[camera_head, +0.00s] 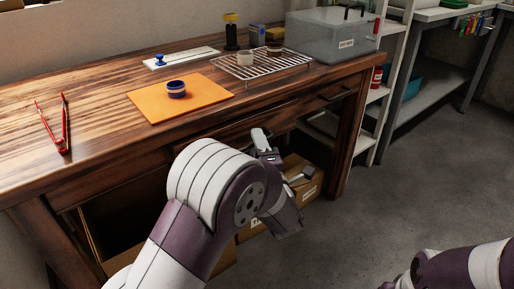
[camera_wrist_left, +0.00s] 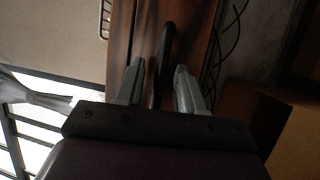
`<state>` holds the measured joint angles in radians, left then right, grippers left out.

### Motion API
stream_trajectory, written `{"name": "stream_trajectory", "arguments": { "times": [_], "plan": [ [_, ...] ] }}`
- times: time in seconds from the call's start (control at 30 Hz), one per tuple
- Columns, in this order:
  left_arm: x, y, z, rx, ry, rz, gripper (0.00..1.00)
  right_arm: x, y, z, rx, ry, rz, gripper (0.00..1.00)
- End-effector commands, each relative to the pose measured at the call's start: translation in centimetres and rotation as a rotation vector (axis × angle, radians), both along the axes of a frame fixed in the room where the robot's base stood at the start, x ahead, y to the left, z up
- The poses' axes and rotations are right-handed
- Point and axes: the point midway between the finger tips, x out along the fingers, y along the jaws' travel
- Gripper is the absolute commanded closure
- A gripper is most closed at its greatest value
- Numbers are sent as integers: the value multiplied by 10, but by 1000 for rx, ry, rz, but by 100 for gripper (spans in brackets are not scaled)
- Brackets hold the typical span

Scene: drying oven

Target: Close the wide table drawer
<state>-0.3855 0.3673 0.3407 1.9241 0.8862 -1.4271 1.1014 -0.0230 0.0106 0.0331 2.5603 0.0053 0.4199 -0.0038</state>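The wooden table's wide drawer has a dark brown front (camera_head: 270,117) below the tabletop. A dark bar handle (camera_head: 336,95) shows near its right end. I cannot tell clearly how far the drawer stands out. My left gripper (camera_head: 281,158) is in front of the table, below the drawer front, partly hidden by my own arm. In the left wrist view its two grey fingers (camera_wrist_left: 158,88) are apart, with a dark curved handle (camera_wrist_left: 167,45) on brown wood beyond and between them. No grip on it shows. My right arm enters at the lower right; its gripper is not visible.
Cardboard boxes (camera_head: 300,187) stand under the table. Floor (camera_head: 420,170) to the right is clear.

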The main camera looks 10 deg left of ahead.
Motion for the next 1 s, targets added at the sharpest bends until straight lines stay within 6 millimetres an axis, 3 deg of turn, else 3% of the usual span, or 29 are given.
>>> {"name": "stream_trajectory", "arguments": {
  "times": [0.3,0.33,0.43,0.47,0.63,0.9,1.0],
  "plan": [
    [4,2,1,1,0,0,62,0,0,-1,0,-1,0,100],
    [4,2,1,1,0,0,65,0,0,-1,0,-1,0,100],
    [3,2,1,1,0,0,98,0,0,-1,0,-1,0,100],
    [3,2,1,1,0,0,100,0,0,-1,0,-1,0,100],
    [4,4,1,1,0,1,100,0,0,-2,0,-1,0,100],
    [28,34,0,1,0,2,100,0,0,-9,0,0,0,100],
    [30,37,1,0,1,0,100,0,0,-9,0,-1,0,100]
  ]
}}
